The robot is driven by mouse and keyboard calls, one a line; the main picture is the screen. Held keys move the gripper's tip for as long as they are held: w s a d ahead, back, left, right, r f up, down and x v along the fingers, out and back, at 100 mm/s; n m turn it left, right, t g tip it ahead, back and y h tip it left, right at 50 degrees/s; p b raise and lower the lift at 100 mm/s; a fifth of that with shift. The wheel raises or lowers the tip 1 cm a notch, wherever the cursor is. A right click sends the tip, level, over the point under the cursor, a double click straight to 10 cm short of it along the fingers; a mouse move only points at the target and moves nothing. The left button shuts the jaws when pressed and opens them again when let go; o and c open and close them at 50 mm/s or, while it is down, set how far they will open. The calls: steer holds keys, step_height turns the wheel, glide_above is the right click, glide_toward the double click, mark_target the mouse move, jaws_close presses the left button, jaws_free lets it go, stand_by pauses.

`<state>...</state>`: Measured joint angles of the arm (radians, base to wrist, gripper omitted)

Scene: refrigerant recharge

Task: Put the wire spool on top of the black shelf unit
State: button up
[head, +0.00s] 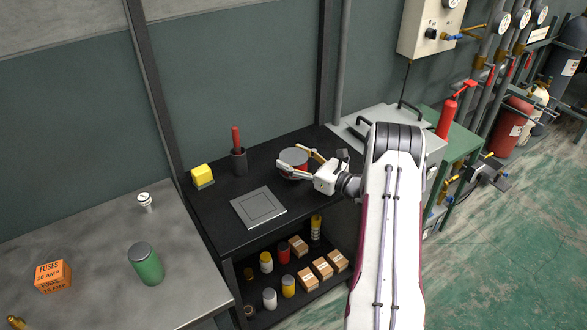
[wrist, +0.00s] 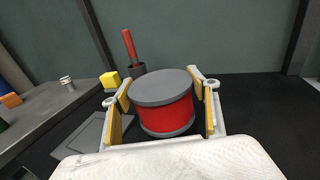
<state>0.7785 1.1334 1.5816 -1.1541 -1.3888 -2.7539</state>
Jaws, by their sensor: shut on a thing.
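The wire spool (wrist: 165,107) is a red drum with grey end discs. It stands upright between the two yellow-padded fingers of my gripper (wrist: 168,112), which is shut on it. In the head view the spool (head: 293,160) is over the top of the black shelf unit (head: 220,228), near the back and right of its middle. My gripper (head: 302,165) reaches it from the right. Whether the spool's base touches the top cannot be told.
On the black top stand a yellow block (head: 202,175), a dark cup with a red-handled tool (head: 238,160) and a flat grey plate (head: 258,207). Cans and boxes fill the lower shelf. A grey table (head: 90,240) is at left.

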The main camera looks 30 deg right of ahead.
steer(key=shift+f, duration=0.25)
steer(key=shift+f, duration=1.8)
steer(key=shift+f, duration=0.15)
steer(key=o, duration=1.6)
steer(key=shift+c, duration=0.2)
steer(key=v, duration=1.2)
steer(key=shift+w, duration=0.15)
